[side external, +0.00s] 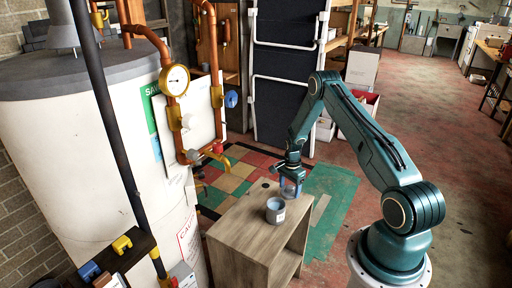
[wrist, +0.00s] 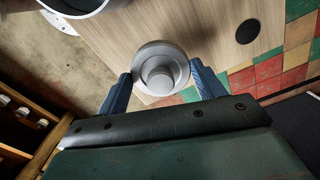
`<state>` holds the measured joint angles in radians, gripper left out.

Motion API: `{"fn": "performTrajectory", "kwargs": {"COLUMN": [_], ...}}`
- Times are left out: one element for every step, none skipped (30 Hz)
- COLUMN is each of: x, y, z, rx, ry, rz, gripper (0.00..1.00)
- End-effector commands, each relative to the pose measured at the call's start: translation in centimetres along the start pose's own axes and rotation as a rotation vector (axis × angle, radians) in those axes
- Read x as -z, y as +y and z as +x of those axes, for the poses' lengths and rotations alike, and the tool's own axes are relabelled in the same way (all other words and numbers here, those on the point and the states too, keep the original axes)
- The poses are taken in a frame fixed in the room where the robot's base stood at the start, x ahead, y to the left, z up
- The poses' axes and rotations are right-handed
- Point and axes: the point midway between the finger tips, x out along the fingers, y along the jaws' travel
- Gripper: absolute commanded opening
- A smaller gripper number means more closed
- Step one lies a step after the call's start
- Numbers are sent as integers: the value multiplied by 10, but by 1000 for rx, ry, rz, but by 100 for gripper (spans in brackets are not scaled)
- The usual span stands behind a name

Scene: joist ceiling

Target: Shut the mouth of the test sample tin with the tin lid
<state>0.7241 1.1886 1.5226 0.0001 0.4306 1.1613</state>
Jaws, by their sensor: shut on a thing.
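The test sample tin (side external: 275,214) stands upright on the top of a small wooden cabinet, a grey-blue round tin with a pale label and its mouth uncovered. In the wrist view only part of the tin (wrist: 88,9) shows, cut off by the top edge at left. The tin lid (wrist: 161,69), a round grey disc with a raised knob, sits between the blue fingers of my gripper (wrist: 160,86), which is shut on it. In the side view my gripper (side external: 291,187) points down just behind and right of the tin, apart from its mouth.
The wooden cabinet (side external: 238,232) has a dark round spot (wrist: 247,31) on its top. A large white tank (side external: 75,140) with copper pipes and a gauge (side external: 175,80) stands to the left. Coloured floor tiles lie behind the cabinet. Open floor (side external: 450,130) lies right of my arm.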

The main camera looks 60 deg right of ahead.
Motion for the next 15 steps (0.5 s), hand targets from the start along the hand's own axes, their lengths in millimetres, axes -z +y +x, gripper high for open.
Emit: {"fn": "performTrajectory", "kwargs": {"x": [0,0,0,0,0,0,0,0,0,0,0,0,0,0,0], "y": [0,0,0,0,0,0,0,0,-1,-1,-1,-1,-1,-1,-1], "z": [0,0,0,0,-1,-2,-3,-4,-6,-8,-10,-12,-14,-17,-20], "rx": [0,0,0,0,0,1,1,1,1,1,1,1,1,1,2], "ry": [0,0,0,0,0,0,0,1,1,1,1,1,0,1,1], "rz": [0,0,0,0,0,0,0,0,0,0,0,0,0,0,0], "gripper": [41,41,41,41,41,41,41,41,41,41,41,41,41,41,41]}}
